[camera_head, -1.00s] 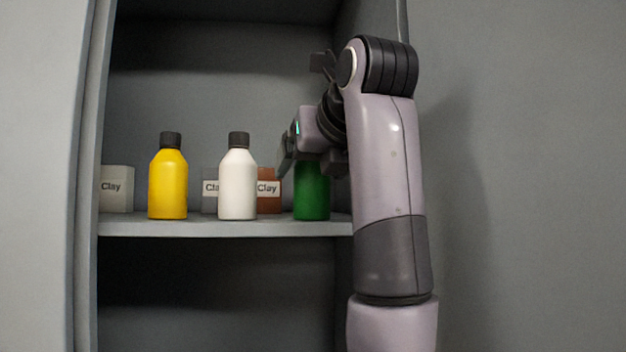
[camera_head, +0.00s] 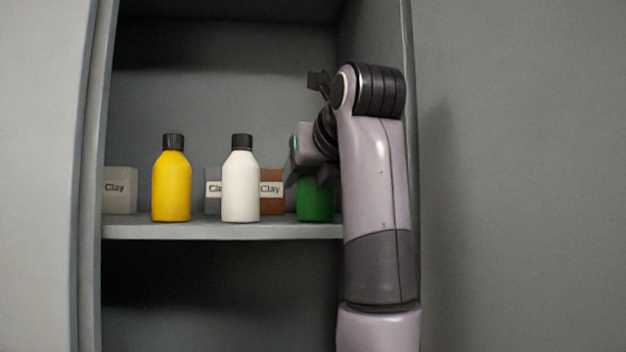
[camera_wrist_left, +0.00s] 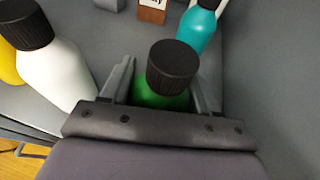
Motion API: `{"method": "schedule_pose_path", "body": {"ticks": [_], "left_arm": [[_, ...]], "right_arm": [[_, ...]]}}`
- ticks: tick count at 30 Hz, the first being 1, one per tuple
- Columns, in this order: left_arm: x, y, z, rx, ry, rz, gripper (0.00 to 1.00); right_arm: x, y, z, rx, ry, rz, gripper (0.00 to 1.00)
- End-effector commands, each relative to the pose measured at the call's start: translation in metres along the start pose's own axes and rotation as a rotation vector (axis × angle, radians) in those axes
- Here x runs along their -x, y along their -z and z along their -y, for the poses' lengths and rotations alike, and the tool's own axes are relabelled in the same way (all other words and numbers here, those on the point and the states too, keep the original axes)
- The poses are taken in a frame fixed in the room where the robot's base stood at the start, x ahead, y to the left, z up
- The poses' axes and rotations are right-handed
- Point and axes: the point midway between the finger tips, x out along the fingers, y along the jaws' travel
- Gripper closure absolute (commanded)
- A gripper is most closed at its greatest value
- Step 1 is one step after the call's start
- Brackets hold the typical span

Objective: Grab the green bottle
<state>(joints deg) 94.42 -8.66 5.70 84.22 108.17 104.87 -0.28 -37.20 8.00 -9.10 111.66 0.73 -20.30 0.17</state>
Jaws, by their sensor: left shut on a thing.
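The green bottle (camera_head: 314,204) stands upright on the shelf at its right end. Its upper part is hidden behind my left gripper in the head view. In the left wrist view the green bottle (camera_wrist_left: 160,98) shows its black cap between the two fingers. My left gripper (camera_head: 300,180) is shut on the green bottle, with one finger on each side just below the cap. The gripper also shows in the left wrist view (camera_wrist_left: 160,90). My right gripper is in neither view.
A white bottle (camera_head: 240,187) and a yellow bottle (camera_head: 171,187) stand left on the shelf (camera_head: 220,231). Clay boxes, grey (camera_head: 120,190) and brown (camera_head: 271,190), stand behind. A teal bottle (camera_wrist_left: 196,27) stands behind the green one. The cabinet side wall is close on the right.

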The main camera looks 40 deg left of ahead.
Motion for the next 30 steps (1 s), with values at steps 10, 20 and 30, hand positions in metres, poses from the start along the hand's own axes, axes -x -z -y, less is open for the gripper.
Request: {"method": "schedule_pose_path", "body": {"ticks": [10,20,30], "left_arm": [[0.010,-0.025,0.000,0.002,0.003,0.003,0.77],[0.025,-0.067,-0.001,0.001,0.001,0.002,0.77],[0.033,-0.089,0.000,0.001,0.000,0.002,0.77]], "right_arm": [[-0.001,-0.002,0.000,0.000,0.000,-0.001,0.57],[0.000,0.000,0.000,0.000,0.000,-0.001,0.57],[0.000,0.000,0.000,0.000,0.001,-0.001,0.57]]}}
